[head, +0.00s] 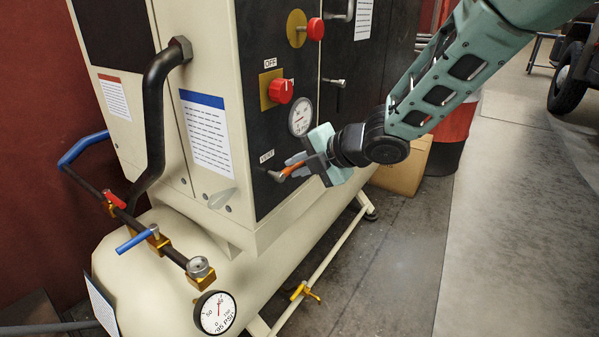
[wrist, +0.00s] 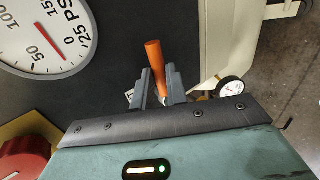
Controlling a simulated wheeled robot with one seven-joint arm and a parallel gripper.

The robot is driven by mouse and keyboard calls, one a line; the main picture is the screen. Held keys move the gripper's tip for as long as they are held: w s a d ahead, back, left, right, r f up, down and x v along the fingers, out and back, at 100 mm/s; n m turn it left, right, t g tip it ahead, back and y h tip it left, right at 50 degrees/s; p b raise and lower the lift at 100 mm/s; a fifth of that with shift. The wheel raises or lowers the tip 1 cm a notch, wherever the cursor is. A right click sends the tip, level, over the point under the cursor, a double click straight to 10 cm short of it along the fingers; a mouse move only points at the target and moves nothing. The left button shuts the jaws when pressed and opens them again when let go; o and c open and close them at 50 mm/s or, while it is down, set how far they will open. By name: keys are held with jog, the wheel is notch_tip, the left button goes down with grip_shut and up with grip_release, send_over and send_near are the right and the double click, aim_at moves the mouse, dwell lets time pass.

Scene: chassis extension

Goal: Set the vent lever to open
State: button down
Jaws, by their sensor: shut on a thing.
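The vent lever is an orange handle (head: 297,168) on the dark front panel of the cream compressor cabinet, just below a small white label (head: 266,156). In the head view it sticks out to the right from its dark pivot, close to level. My gripper (head: 290,170) is shut on the lever, with the fingers partly hiding it. In the wrist view the orange lever (wrist: 154,55) shows between the two grey fingers (wrist: 160,84), its end reaching past them. The rest of the lever is hidden by the fingers.
A round gauge (head: 301,116) sits just above my gripper, with a red OFF knob (head: 281,91) and a red button (head: 315,29) higher up. The tank (head: 170,270) with a gauge (head: 215,312) lies below. A cardboard box (head: 403,170) and a red drum (head: 455,130) stand behind my arm.

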dwell(0.3)
jog(key=c, duration=1.4)
grip_release()
jog(key=p+v, duration=0.4)
jog(key=v, duration=1.3)
jog(key=shift+s+d, duration=0.1)
jog(key=shift+s, duration=0.1)
